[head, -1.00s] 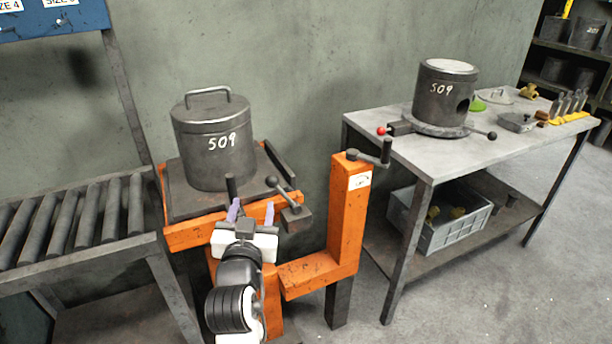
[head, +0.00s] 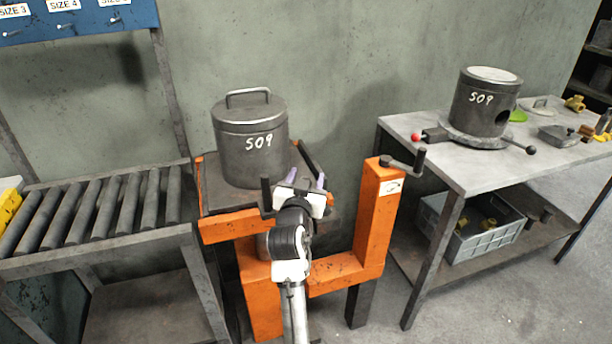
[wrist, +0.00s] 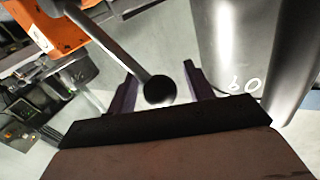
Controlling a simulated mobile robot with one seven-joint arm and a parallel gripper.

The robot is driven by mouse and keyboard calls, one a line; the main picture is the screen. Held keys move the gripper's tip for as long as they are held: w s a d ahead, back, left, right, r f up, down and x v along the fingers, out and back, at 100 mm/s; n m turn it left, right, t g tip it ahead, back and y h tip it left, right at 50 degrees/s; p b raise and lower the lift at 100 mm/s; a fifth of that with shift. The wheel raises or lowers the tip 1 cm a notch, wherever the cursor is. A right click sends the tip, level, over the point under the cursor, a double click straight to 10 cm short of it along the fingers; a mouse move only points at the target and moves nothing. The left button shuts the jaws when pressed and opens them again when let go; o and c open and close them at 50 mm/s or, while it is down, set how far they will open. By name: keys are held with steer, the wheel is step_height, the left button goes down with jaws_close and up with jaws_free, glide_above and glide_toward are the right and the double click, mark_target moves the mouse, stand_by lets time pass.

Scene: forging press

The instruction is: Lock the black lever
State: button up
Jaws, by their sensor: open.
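A black lever, a rod (wrist: 130,55) ending in a round black ball (wrist: 160,91), shows in the wrist view. The ball appears between the two purple fingertips of my gripper (wrist: 160,90), which are open with a gap on both sides. I cannot tell how deep the ball sits between them. In the head view my gripper (head: 306,179) is at the front right of the orange stand (head: 228,226), and it hides the lever. A grey lidded cylinder marked 509 (head: 250,150) stands on the stand's dark plate, behind and left of my gripper.
An upright black handle (head: 265,194) is just left of my gripper. An orange post (head: 378,215) with a crank (head: 408,164) rises to the right. A roller table (head: 95,215) is at left. A workbench (head: 420,150) carries another 509 cylinder (head: 486,100).

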steer(key=shift+w, duration=0.15)
steer(key=shift+c, duration=0.3)
jaws_close()
